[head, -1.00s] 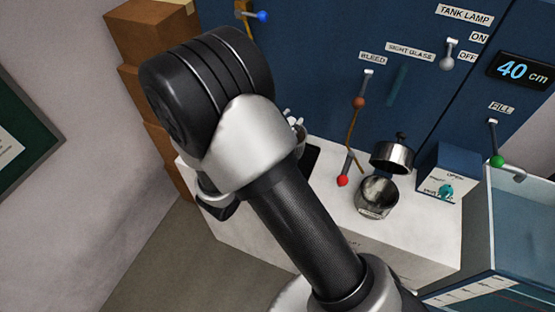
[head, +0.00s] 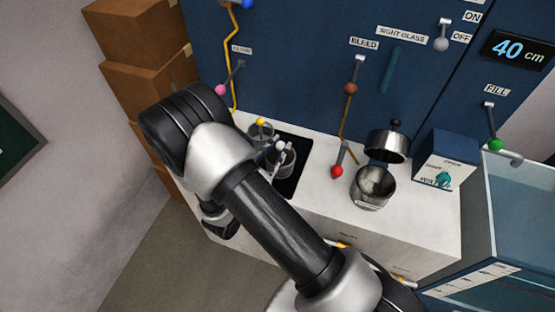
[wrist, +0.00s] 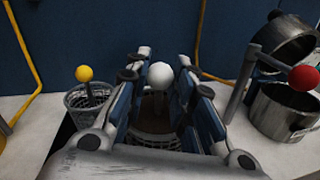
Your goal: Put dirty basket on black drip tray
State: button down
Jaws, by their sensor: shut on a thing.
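My gripper (wrist: 160,85) is shut on the white-knobbed handle of a wire basket (wrist: 153,138). The knob (wrist: 159,75) shows between the fingers, and the basket's inside looks brownish. In the head view this basket (head: 284,166) is over the black drip tray (head: 303,158); I cannot tell whether it touches the tray. My fingers hide part of the basket. A second wire basket (wrist: 88,98) with a yellow knob stands to the left, and it also shows in the head view (head: 260,134).
A metal pot (head: 372,187) with its lid (head: 387,145) raised stands to the right. A red-knobbed lever (head: 338,170) stands between the tray and pot. Cardboard boxes (head: 145,85) stack at left.

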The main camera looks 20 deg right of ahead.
aim_at(286, 170)
jog(key=shift+f+b, duration=0.5)
jog(key=shift+f, duration=1.5)
jog(key=shift+f, duration=0.25)
jog(key=c, duration=1.4)
grip_release()
jog(key=shift+o, duration=0.2)
jog(key=shift+r, duration=0.15)
